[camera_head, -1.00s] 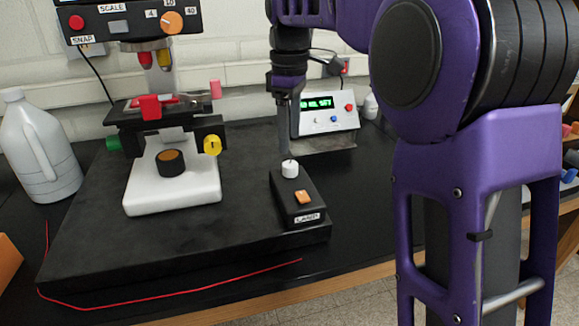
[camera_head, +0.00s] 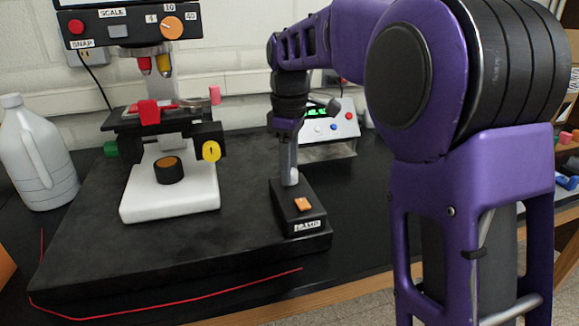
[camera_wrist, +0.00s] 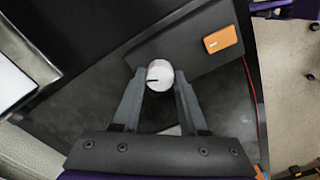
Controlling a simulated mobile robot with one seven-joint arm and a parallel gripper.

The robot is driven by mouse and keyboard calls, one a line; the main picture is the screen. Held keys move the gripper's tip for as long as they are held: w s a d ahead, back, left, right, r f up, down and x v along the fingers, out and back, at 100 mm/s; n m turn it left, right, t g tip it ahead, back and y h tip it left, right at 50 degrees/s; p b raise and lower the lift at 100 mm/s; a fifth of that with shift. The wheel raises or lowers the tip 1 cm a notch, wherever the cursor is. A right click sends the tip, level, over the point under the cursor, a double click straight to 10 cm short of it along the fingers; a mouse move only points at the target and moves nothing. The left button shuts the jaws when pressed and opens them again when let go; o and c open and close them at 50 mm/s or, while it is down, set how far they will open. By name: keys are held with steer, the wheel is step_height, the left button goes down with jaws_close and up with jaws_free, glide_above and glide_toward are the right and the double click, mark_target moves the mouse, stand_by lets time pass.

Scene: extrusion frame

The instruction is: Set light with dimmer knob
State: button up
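The black LAMP box (camera_head: 307,222) stands at the front right of the dark base, with an orange switch (camera_head: 303,204) on its top. Its white dimmer knob (camera_head: 291,179) is mostly hidden by my gripper in the head view. In the wrist view the knob (camera_wrist: 158,75) shows as a pale round cap with a dark pointer line, beside the orange switch (camera_wrist: 221,39). My gripper (camera_wrist: 160,76) points down over the knob, one finger on each side. The fingers look slightly apart from it, though contact is hard to judge.
A microscope with a white foot (camera_head: 170,200) and a SCALE panel (camera_head: 130,25) stands to the left. A box with a green display (camera_head: 330,125) is behind my gripper. A white jug (camera_head: 38,160) is far left. A red wire (camera_head: 170,306) runs along the front.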

jaws_close()
steer(key=shift+r+m+p, duration=0.1)
steer(key=shift+m+p, duration=0.3)
steer(key=shift+r+m+p, duration=0.1)
steer(key=shift+m+p, duration=0.45)
steer(key=shift+m, duration=0.05)
steer(key=m+p, duration=0.2)
steer(key=m, duration=0.1)
steer(key=m+p, duration=0.3)
steer(key=m, duration=0.2)
steer(key=shift+m, duration=0.4)
steer(key=shift+w, duration=0.1)
steer(key=o, duration=0.7)
jaws_free()
